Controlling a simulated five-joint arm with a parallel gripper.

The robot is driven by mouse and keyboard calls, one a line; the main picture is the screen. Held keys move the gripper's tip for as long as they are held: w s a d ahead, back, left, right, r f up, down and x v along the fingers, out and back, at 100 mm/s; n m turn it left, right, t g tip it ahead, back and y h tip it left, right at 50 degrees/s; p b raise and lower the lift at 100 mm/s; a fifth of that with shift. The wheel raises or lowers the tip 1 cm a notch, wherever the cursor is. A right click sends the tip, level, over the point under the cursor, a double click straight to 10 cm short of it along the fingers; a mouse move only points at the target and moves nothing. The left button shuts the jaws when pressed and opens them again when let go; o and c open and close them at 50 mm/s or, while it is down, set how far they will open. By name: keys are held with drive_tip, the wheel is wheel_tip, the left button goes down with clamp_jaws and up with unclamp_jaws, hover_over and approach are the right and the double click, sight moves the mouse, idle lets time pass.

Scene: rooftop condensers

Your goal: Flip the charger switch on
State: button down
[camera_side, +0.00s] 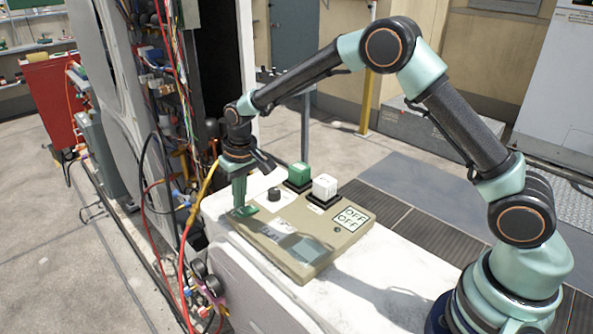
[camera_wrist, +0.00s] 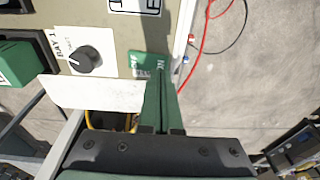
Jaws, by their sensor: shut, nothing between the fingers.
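A beige control panel (camera_side: 318,262) lies on a white block. A small green piece with lettering sits at its far left edge (camera_side: 246,211); it also shows in the wrist view (camera_wrist: 140,63). I cannot tell whether it is the charger switch or a label. My gripper (camera_side: 240,207) points down at this green piece, with its fingers shut and empty. In the wrist view the green fingertips (camera_wrist: 163,75) overlap its lower part, hiding some of it. Contact cannot be told. A framed sign (camera_side: 350,218) on the panel reads OFF twice.
A black knob (camera_side: 273,194) labelled BAY 1 in the wrist view (camera_wrist: 85,60), a green block button (camera_side: 300,174) and a white one (camera_side: 325,186) stand along the panel's far side. An open cabinet with wires (camera_side: 175,110) and a red hose (camera_side: 181,270) are close left.

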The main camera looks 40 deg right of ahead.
sight(241, 212)
drive_tip(key=shift+f, duration=0.9)
idle(0.4)
drive_tip(key=shift+r, duration=3.55)
drive_tip(key=s+d+r+t, duration=0.2)
drive_tip(key=s+d+r, duration=0.5)
drive_tip(key=s+r, duration=0.45)
drive_tip(key=s+d+r+t, duration=0.1)
drive_tip(key=s+d+t, duration=0.1)
drive_tip(key=s, duration=1)
drive_tip(key=shift+s+d, duration=0.15)
drive_tip(key=shift+d, duration=0.75)
